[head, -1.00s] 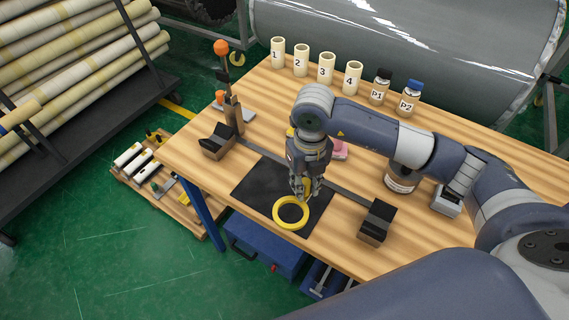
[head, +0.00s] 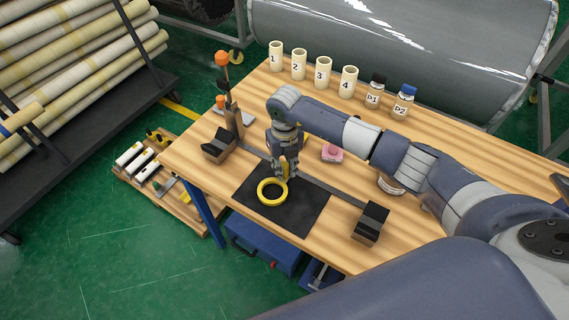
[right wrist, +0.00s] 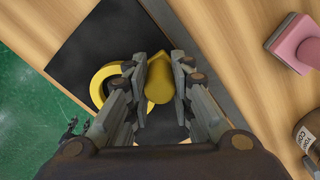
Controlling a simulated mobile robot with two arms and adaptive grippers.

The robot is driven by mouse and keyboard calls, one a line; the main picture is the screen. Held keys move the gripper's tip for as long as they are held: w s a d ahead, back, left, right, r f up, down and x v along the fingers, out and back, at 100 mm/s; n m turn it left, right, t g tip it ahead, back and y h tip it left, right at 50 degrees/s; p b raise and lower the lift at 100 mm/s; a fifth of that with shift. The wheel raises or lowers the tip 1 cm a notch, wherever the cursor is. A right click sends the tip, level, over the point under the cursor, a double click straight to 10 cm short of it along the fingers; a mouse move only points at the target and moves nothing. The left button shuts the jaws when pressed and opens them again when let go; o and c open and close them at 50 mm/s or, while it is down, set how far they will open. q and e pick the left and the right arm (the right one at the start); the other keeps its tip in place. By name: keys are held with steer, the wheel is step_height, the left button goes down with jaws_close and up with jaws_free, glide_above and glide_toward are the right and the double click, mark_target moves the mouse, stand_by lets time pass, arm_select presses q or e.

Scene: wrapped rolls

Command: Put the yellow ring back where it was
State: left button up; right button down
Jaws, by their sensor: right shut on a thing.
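The yellow ring (head: 269,202) is over the black mat (head: 308,212) on the wooden table, near the mat's back left part. It also shows in the right wrist view (right wrist: 99,83), left of the fingers. My right gripper (head: 287,174) is shut on the ring's yellow grip (right wrist: 158,82), which stands between the two fingers. The fingers hide part of the grip. I cannot tell whether the ring touches the mat or hangs just above it. My left gripper is not in view.
Dark blocks (head: 220,147) (head: 371,223) stand at both ends of a grey strip behind the mat. An orange-topped post (head: 223,59) is at left. A pink-topped block (head: 332,153) lies behind the strip.

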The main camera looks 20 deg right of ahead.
steer(key=shift+f, duration=0.15)
steer(key=shift+f, duration=0.1)
steer(key=c, duration=1.4)
jaws_free()
steer(key=shift+r, duration=0.25)
step_height(320, 180, up, 11)
steer(key=b, duration=0.3)
steer(key=shift+f, duration=0.2)
steer(key=shift+d+r, duration=0.1)
steer(key=shift+r, duration=0.5)
